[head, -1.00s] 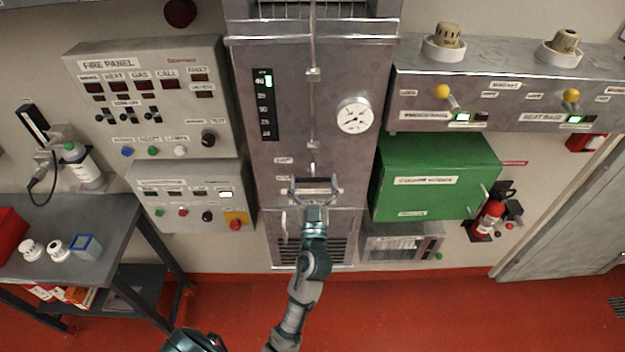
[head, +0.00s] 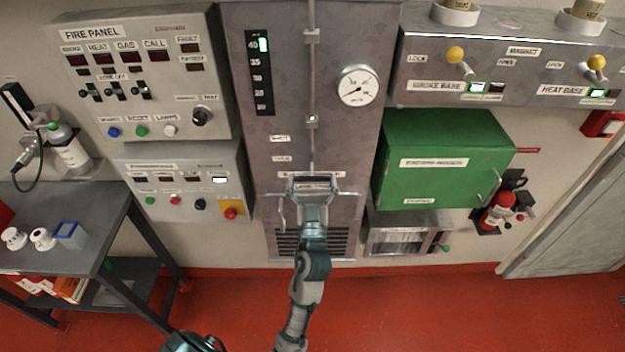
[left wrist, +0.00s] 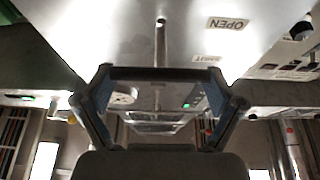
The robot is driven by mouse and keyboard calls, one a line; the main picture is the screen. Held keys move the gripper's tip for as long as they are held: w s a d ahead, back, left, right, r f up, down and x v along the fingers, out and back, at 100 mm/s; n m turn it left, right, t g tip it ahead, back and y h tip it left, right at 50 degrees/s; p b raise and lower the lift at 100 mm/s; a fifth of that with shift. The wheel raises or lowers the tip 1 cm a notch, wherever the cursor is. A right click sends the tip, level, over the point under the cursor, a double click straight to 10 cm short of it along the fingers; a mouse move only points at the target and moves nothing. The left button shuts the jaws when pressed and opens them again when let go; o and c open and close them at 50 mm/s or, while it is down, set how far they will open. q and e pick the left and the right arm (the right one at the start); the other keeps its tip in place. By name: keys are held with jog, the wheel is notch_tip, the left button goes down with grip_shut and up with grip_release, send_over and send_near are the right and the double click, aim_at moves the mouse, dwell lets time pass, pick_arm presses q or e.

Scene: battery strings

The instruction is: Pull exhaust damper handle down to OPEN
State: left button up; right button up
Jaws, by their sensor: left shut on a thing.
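The exhaust damper column (head: 345,140) is a grey metal panel with a thin vertical rod (head: 312,75) down its middle. Small labels, apparently SHUT (head: 280,138) and OPEN (head: 282,158), sit left of the rod; OPEN (left wrist: 226,24) also shows in the left wrist view. My left gripper (head: 314,188) is at the rod's lower end, below both labels, shut on the damper handle. In the left wrist view, the gripper's fingers (left wrist: 160,85) frame a dark crossbar, with the rod beyond. My right gripper is not in view.
A round gauge (head: 358,85) and a level scale (head: 259,75) are above. A green cabinet (head: 440,150) stands out close on the right. The fire panel (head: 140,85) is on the left. A louvred vent (head: 285,243) is below. A grey bench (head: 85,225) stands lower left.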

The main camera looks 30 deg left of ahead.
aim_at(313, 176)
pick_arm(q)
jog(key=o, duration=1.3)
jog(key=shift+w+f, duration=0.15)
jog(key=shift+f, duration=0.3)
jog(key=shift+w, duration=0.15)
jog(key=shift+a+r, duration=0.1)
jog(key=shift+r, duration=0.05)
notch_tip(313, 176, up, 10)
jog(key=shift+w+f, duration=0.1)
jog(key=shift+f, duration=0.15)
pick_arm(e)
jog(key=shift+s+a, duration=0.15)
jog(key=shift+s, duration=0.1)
